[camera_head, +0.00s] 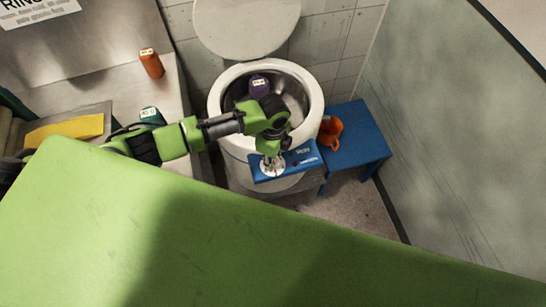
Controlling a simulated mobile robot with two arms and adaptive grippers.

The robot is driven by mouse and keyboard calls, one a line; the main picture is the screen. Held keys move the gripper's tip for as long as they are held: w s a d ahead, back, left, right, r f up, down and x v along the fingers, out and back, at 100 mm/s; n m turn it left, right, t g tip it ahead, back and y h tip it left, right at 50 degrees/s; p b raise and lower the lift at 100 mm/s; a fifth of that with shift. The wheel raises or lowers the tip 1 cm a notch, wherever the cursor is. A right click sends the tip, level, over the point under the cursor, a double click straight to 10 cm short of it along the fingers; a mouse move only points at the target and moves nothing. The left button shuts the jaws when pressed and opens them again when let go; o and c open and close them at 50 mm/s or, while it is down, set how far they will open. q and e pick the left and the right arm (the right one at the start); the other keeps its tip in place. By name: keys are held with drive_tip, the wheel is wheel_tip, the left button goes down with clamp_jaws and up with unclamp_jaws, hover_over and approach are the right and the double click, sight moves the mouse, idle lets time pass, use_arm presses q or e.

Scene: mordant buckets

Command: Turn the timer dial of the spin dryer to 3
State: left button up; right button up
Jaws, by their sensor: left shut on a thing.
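The spin dryer (216,105) is a round white tub with a metal drum, its lid (247,25) raised against the tiled wall. A blue control panel (302,161) is on its front. The timer dial (271,168) shows as a pale disc with markings at the panel's left part. My left gripper (275,152) reaches across the tub from the left and points down at the panel. It is shut on the timer dial, and its fingers hide part of it. The dial's setting is too small to read. My right gripper is not in view.
A purple labelled object (259,86) is inside the drum. A blue stool (362,150) with an orange jug (330,132) stands close on the right. An orange bottle (151,63), a teal container (151,115) and a yellow cloth (65,130) are on the left.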

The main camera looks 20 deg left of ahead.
use_arm(q)
drive_tip(key=shift+w+r, duration=0.1)
idle(0.5)
drive_tip(key=o, duration=0.8)
wheel_tip(320, 180, up, 12)
idle(0.4)
